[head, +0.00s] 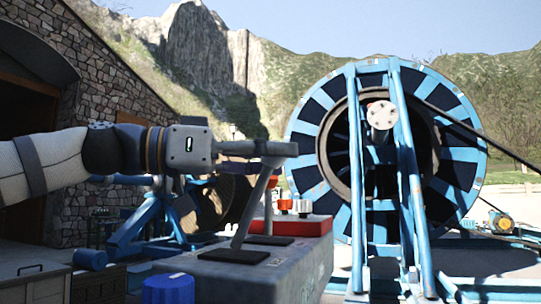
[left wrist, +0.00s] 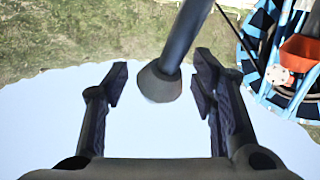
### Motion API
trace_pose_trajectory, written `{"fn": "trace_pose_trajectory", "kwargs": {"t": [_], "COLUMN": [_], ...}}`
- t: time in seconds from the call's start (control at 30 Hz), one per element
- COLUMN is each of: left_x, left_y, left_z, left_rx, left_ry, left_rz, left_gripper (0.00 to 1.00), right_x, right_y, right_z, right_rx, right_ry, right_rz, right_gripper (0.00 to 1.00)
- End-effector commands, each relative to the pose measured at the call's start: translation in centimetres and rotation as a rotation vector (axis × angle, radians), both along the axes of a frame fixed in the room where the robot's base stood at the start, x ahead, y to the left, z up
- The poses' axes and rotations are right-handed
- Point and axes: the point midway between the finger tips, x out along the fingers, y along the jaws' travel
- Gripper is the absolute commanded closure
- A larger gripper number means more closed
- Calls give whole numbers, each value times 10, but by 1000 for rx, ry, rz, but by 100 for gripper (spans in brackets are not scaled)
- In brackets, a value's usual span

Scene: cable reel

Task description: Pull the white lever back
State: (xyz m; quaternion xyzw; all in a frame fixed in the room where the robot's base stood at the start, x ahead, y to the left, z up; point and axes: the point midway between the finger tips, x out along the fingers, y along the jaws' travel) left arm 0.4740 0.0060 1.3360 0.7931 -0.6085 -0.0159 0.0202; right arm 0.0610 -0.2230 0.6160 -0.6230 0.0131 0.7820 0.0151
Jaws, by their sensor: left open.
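A lever (head: 256,203) with a pale grey handle end (head: 284,149) rises at a slant from a dark slot plate on the grey control console (head: 290,268). My left gripper (head: 258,155) reaches in from the left at the height of the handle end. In the left wrist view, the lever's rod (left wrist: 187,35) comes down from the top and its flared end (left wrist: 160,84) lies between the two spread fingers, with a gap on either side. The lever looks dark there, in shade. A second slot plate (head: 269,240) lies beside the first. My right gripper is not in view.
A red panel (head: 306,228) with red and white knobs (head: 304,207) stands on the console behind the lever. A blue cylinder (head: 168,290) is at the front. A large blue cable reel (head: 303,145) stands at the right. A stone building (head: 110,80) is at the left.

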Motion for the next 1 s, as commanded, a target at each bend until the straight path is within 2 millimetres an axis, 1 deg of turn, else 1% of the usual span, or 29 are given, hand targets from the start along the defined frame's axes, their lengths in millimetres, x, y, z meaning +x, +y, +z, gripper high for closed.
{"fn": "trace_pose_trajectory", "kwargs": {"t": [0.27, 0.37, 0.6, 0.7, 0.83, 1.0], "left_x": [1, -3, -20, -26, -30, -31], "left_y": [4, 19, 82, 101, 114, 117], "left_z": [0, 1, 1, 1, 0, 0], "left_rx": [-1, -2, -2, -2, -1, 0], "left_ry": [-1, -2, -2, -2, -1, -1], "left_rz": [4, 6, 5, 5, 3, 1], "left_gripper": [47, 47, 47, 47, 47, 47], "right_x": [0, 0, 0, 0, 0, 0], "right_y": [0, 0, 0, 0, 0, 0], "right_z": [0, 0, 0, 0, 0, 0], "right_rx": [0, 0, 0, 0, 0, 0], "right_ry": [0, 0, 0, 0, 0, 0], "right_rz": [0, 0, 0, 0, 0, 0], "right_gripper": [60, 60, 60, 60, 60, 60]}}
